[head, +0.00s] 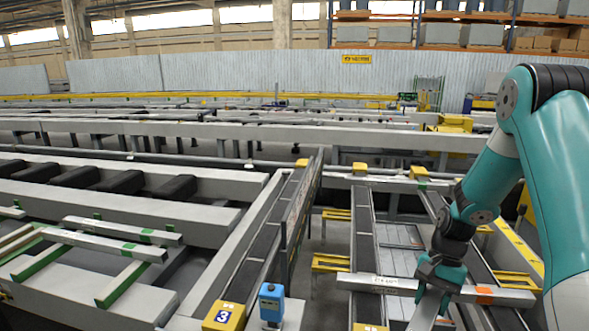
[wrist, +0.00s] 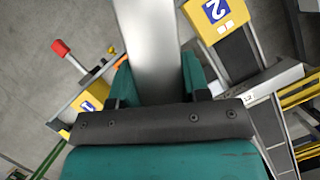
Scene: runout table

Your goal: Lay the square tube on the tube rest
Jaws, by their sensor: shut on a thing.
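My gripper (head: 437,284) is at the lower right of the head view, pointing down over the runout lanes. It is shut on a pale grey square tube (head: 427,312), which runs from the jaws toward the bottom edge. In the wrist view the tube (wrist: 150,45) passes between the teal jaws (wrist: 157,92) and out at the top; its other part is hidden behind the gripper's palm. A labelled pale crossbar (head: 375,283) with an orange mark lies across the lanes behind the held tube. I cannot tell for certain which part is the tube rest.
Pale tubes with green marks (head: 105,246) lie on green bars at the left. Yellow number blocks stand at lane ends: 3 (head: 223,317), 2 (wrist: 215,12) and 1 (wrist: 88,104). A blue box (head: 271,302) stands by a tall dark divider (head: 300,205). A red-capped part (wrist: 61,48) shows in the wrist view.

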